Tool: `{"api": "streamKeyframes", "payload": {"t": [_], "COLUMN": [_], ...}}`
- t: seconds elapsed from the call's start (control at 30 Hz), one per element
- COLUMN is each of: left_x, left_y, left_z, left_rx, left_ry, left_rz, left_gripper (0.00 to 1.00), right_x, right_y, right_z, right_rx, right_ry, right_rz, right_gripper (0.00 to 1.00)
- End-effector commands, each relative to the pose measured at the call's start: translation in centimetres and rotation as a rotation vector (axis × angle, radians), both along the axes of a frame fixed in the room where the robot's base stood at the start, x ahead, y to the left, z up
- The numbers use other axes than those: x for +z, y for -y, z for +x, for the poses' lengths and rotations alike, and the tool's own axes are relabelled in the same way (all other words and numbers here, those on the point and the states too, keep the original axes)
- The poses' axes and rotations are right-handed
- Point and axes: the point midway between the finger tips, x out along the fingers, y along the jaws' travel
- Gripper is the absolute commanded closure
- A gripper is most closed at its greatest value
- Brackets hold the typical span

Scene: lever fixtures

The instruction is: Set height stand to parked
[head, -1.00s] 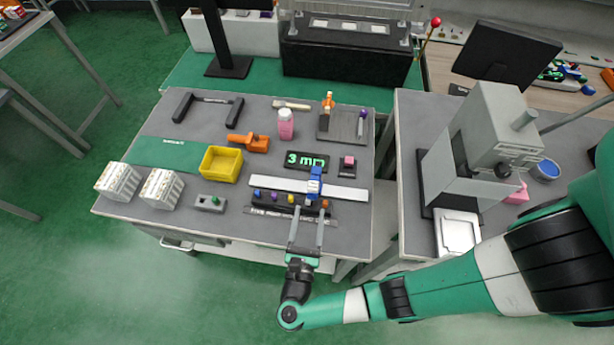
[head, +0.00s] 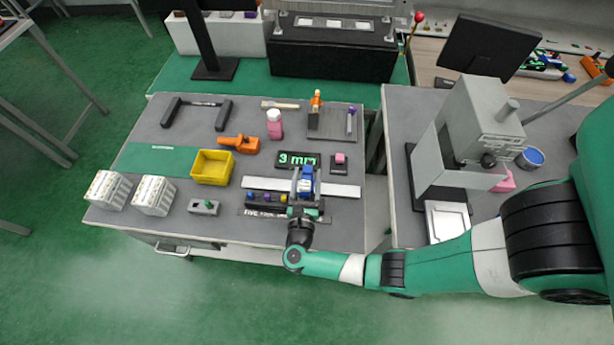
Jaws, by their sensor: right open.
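No label marks the height stand. A dark grey plate (head: 332,125) at the back right of the bench carries an upright orange-topped piece (head: 316,101) and a purple-tipped lever (head: 351,113); I cannot tell if this is the stand. Nearer, a blue slider (head: 307,172) sits on a long pale bar (head: 341,190), behind a dark block with several coloured knobs (head: 267,198). My right gripper (head: 305,175) is open, its fingers reaching over the block to the slider, one on each side. Contact cannot be told. My left gripper is not in view.
A display reading 3 mm (head: 298,159) lies just behind the slider, with a pink block on a small base (head: 340,161) beside it. A grey machine (head: 470,135) stands right.

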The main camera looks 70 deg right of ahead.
Motion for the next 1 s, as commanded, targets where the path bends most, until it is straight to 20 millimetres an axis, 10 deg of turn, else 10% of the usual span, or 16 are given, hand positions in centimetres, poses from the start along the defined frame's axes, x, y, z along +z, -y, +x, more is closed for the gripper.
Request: {"api": "streamKeyframes", "payload": {"t": [0.1, 0.43, 1.0], "left_x": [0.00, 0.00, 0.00], "left_y": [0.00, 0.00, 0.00], "left_z": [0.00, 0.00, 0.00], "left_rx": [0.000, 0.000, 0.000], "left_ry": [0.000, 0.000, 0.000], "left_rz": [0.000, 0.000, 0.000], "left_gripper": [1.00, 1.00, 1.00], "right_x": [0.01, 0.01, 0.02], "right_y": [-0.03, -0.05, -0.06], "right_z": [0.01, 0.01, -0.01], "right_rx": [0.000, 0.000, 0.000], "right_ry": [0.000, 0.000, 0.000], "right_rz": [0.000, 0.000, 0.000], "right_gripper": [0.39, 0.98, 1.00]}}
